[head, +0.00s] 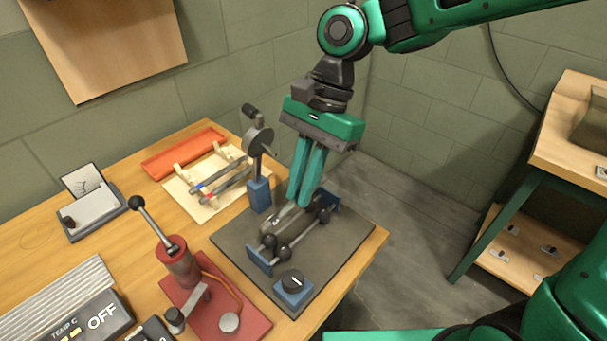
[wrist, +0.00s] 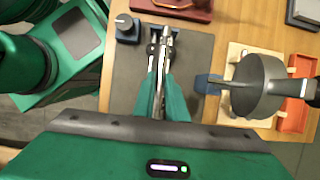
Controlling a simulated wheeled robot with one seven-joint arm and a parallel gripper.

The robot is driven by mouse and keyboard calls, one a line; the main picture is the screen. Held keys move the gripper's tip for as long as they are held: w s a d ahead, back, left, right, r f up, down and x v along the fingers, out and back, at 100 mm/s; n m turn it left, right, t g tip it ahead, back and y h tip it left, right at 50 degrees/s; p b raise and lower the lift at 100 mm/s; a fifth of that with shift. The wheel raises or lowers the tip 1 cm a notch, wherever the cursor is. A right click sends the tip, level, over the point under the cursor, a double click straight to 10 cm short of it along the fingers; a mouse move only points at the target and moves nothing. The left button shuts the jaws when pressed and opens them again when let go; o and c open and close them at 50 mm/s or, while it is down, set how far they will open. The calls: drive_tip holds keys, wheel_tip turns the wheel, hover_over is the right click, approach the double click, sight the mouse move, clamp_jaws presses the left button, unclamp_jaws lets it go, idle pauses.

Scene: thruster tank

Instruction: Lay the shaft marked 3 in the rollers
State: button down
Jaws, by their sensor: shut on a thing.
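My gripper (head: 298,204) points down over the roller stand and is shut on a slim silvery shaft. The shaft (wrist: 161,75) runs lengthwise between the green fingers in the wrist view; its light end (head: 279,217) shows beside the fingertips in the head view. No number is readable on it. The rollers (head: 268,241) are dark, on a stand with blue end plates (head: 258,262), on a dark grey mat. The shaft lies along the stand's length, at or just above the rollers; I cannot tell whether it touches them. The fingers hide part of both.
A wooden rack (head: 205,207) holds shafts with red and blue marks. A blue post with a grey wheel (head: 259,139) stands close left of my gripper. A black knob on a blue block (head: 293,283) and a red lever press (head: 181,266) stand in front. An orange tray (head: 185,152) lies behind.

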drive_tip(key=shift+f, duration=2.9)
drive_tip(key=c, duration=1.7)
unclamp_jaws()
drive_tip(key=v, duration=1)
drive_tip(key=shift+w+d+r, duration=0.1)
drive_tip(key=shift+w+r, duration=0.05)
drive_tip(key=shift+r, duration=0.2)
